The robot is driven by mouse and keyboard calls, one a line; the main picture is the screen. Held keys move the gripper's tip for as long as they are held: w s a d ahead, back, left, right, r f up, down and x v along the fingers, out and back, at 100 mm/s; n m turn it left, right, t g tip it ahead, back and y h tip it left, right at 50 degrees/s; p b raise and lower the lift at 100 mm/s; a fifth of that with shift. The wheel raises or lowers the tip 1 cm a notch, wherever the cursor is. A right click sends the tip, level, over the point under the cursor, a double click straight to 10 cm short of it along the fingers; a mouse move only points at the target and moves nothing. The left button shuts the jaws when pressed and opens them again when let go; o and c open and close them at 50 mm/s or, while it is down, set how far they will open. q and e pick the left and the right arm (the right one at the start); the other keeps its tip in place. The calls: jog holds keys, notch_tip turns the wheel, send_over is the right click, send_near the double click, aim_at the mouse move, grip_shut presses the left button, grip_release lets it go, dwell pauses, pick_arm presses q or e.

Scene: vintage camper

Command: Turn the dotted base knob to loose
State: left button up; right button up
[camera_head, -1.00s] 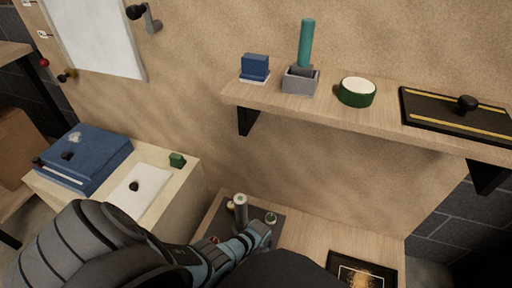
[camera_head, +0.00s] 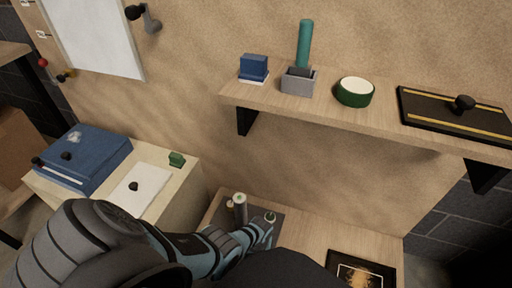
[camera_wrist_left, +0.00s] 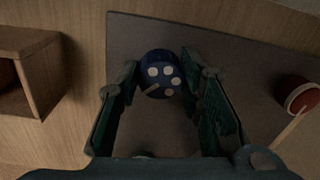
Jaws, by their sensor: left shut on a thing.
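In the left wrist view, a round blue knob with several pale dots (camera_wrist_left: 160,74) stands on a dark grey base plate (camera_wrist_left: 235,60). A pale pointer mark lies at its lower left edge. My left gripper (camera_wrist_left: 162,88) has one finger on each side of the knob and is shut on it. In the head view, my left gripper (camera_head: 262,235) reaches down over the dark base plate, and the dotted knob cannot be made out there. My right gripper is not in view.
A red knob with a pale pointer (camera_wrist_left: 301,95) stands to the right on the plate. A wooden shelf (camera_head: 330,112) hangs above. A dark framed panel (camera_head: 361,272) lies at right.

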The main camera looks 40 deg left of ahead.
pick_arm(q)
jog(key=n, duration=0.4)
jog(key=shift+n, duration=0.3)
jog(key=shift+w+n, duration=0.1)
jog(key=shift+n, duration=2.2)
jog(key=o, duration=1.2)
jog(key=shift+c, duration=0.2)
jog(key=shift+w+r, duration=0.15)
jog(key=shift+r, duration=0.4)
notch_tip(320, 180, up, 11)
jog(key=shift+w, duration=0.15)
jog(key=shift+f, duration=0.1)
